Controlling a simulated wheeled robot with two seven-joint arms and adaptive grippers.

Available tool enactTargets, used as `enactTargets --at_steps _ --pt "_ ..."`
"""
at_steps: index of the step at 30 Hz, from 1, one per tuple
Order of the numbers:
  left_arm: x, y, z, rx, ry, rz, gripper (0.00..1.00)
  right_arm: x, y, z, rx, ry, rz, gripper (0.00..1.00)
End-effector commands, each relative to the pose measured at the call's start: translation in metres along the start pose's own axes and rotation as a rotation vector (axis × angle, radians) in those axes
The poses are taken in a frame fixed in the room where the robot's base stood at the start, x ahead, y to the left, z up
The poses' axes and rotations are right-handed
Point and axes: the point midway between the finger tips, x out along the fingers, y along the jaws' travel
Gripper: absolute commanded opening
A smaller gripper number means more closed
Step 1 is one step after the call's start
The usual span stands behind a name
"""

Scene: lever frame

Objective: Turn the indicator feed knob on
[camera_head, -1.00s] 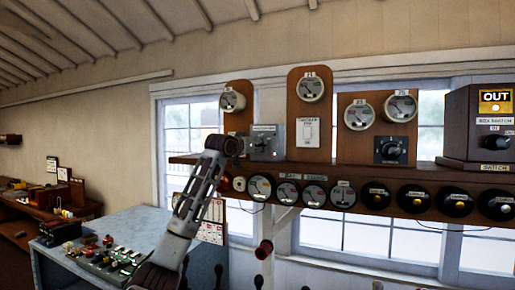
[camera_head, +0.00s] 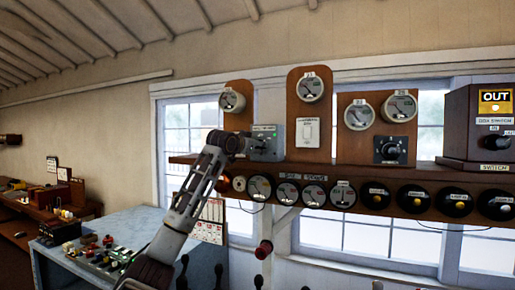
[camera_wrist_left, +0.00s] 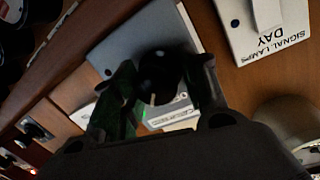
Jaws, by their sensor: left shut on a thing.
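A grey metal plate (camera_head: 268,146) with a label along its top stands on the shelf, left of the middle in the head view. My left gripper (camera_head: 243,141) reaches up to the plate's left part from the lower left. In the left wrist view, the dark round knob (camera_wrist_left: 160,75) sits between the two fingers of my left gripper (camera_wrist_left: 160,85), in front of the grey plate (camera_wrist_left: 112,48). The gripper is shut on the knob. My right gripper is not in view.
A signal lamps switch (camera_head: 307,131) stands right of the plate; it also shows in the wrist view (camera_wrist_left: 268,25). Farther right are another black knob (camera_head: 390,150) and a brown box (camera_head: 463,125). Round dials line the front below the wooden shelf (camera_head: 340,175).

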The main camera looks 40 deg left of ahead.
Motion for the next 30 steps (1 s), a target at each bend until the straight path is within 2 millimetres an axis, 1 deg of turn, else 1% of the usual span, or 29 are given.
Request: enactTargets --at_steps 1,9,17,18,30 --pt "0.0031 0.0061 0.0043 0.015 -0.012 0.009 0.20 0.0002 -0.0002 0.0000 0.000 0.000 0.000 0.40" --pt "0.0034 0.0061 0.0053 0.154 -0.033 0.001 0.19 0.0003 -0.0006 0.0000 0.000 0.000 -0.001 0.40" --pt "0.0041 0.0071 0.0068 0.173 -0.038 0.002 0.19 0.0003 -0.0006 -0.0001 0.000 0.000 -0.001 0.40" --pt "0.0042 0.0072 0.0069 0.173 -0.038 0.002 0.45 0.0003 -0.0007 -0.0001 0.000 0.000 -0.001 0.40" --pt "0.0022 0.0029 0.0038 0.171 -0.032 -0.005 0.96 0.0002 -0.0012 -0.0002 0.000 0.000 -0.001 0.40"
